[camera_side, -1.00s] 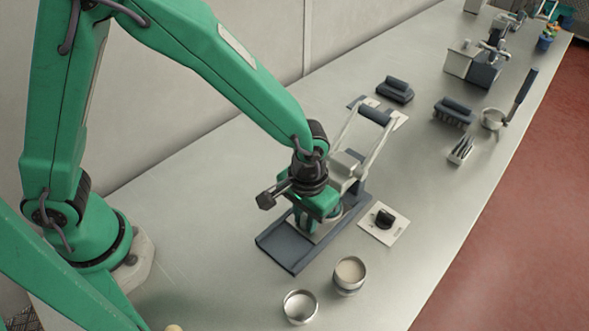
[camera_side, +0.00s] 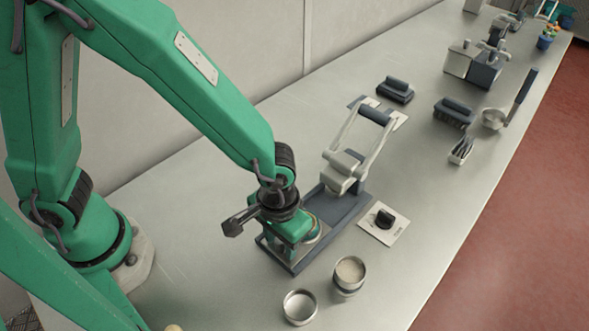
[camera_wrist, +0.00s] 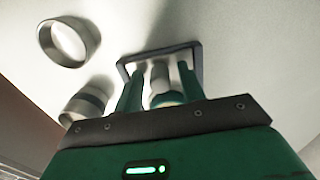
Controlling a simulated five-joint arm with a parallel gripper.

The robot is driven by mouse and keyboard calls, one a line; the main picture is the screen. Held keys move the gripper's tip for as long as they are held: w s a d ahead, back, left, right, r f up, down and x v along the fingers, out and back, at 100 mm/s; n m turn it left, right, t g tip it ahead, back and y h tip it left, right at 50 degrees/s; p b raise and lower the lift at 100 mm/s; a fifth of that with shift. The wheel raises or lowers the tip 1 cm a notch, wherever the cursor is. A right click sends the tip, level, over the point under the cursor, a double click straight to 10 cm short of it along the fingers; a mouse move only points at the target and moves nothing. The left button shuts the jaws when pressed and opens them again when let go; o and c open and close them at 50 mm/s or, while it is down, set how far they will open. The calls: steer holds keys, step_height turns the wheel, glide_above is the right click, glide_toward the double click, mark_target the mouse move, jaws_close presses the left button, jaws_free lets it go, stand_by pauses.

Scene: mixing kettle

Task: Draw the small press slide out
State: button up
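The small press stands on the bench, with a dark base (camera_side: 343,207), a pale head (camera_side: 343,168) and a raised lever with a dark grip (camera_side: 376,115). Its slide (camera_side: 314,246), a metallic plate carrying a round dish, lies at the near-left end of the base, clear of the head. My gripper (camera_side: 290,243) is low over the slide and partly hides it. In the wrist view the green fingers (camera_wrist: 160,92) stand either side of a grey post on the slide. The gripper appears shut on the slide; the exact contact is hidden.
An empty metal cup (camera_side: 300,306) and a filled cup (camera_side: 349,274) stand near the slide. A dark knob on a white plate (camera_side: 384,222) is right of the base. Dark blocks (camera_side: 395,89), (camera_side: 454,112) and a bowl (camera_side: 494,118) are farther back. The bench left of the base is clear.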

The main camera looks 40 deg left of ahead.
stand_by(0.3)
steer(key=shift+r, duration=3.5)
steer(key=shift+r, duration=0.1)
step_height(320, 180, up, 7)
steer(key=s+a+r+t, duration=0.1)
steer(key=a+r, duration=0.3)
steer(key=a, duration=0.7)
steer(key=s+a+r+t, duration=0.2)
steer(key=a+r+t, duration=0.2)
steer(key=a, duration=0.8)
steer(key=shift+t, duration=0.3)
